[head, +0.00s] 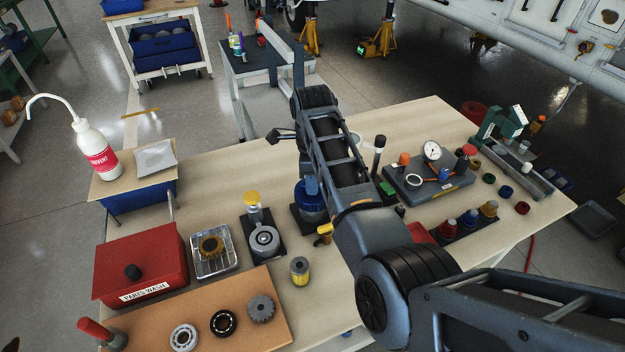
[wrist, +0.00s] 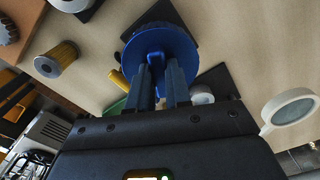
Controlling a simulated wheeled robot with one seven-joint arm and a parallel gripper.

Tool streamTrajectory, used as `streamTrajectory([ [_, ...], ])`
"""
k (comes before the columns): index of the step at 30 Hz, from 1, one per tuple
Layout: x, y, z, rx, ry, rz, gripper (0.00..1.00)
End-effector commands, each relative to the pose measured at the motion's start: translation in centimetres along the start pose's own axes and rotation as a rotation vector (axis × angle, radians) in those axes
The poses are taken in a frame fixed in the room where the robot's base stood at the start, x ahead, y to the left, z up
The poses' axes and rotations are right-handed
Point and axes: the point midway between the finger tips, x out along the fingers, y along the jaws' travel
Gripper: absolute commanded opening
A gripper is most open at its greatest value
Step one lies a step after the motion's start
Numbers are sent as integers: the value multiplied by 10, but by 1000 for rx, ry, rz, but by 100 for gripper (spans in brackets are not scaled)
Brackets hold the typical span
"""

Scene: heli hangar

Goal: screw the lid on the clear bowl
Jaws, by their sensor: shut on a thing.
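A round blue lid (head: 309,208) shows partly behind my arm, over a dark square base (head: 298,228) on the bench. In the wrist view the blue lid (wrist: 165,45) fills the top middle, with a raised grip on it. My gripper (wrist: 162,75) is shut on that grip, one finger on each side. In the head view my gripper (head: 312,187) is mostly hidden by my arm. I cannot make out the clear bowl; it may be under the lid. Whether the lid touches anything below it cannot be told.
A yellow-tipped part (head: 325,231) lies close to the lid. A yellow filter (head: 299,270) stands in front, and a grey round fixture (head: 263,240) to the left. A gauge stand (head: 440,188) and coloured caps are on the right.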

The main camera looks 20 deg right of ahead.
Motion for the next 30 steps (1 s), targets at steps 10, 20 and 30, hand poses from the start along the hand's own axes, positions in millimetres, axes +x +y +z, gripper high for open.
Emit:
streamTrajectory([
  [10,3,0,0,0,0,0,0],
  [20,2,0,0,0,0,0,48],
  [30,3,0,0,0,0,0,32],
])
